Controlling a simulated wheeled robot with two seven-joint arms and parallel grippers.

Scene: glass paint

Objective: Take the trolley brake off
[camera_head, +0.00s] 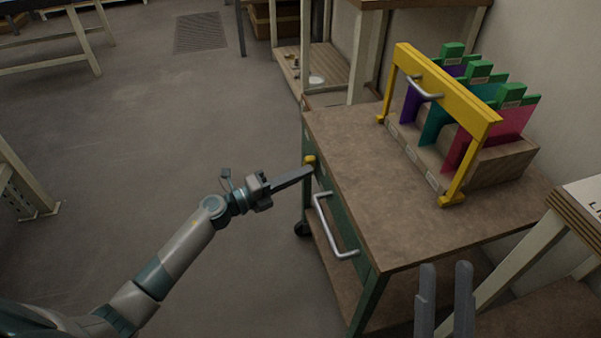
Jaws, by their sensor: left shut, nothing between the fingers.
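The trolley (385,195) has a brown top, a green frame and a silver push handle (335,228) on its near left side. A small yellow knob (310,160) sits at its left corner post, just below the top; I take it for the brake part, but cannot tell its setting. My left gripper (308,171) is shut and empty, its fingertips at the knob's lower edge; whether they touch cannot be told. My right gripper (446,268) is open and empty at the bottom right, in front of the trolley.
On the trolley top stands a wooden rack (490,165) with purple, teal and pink panels, behind a yellow bar frame (445,95) with a silver handle. Benches stand behind and at right. The floor (130,130) at left is clear.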

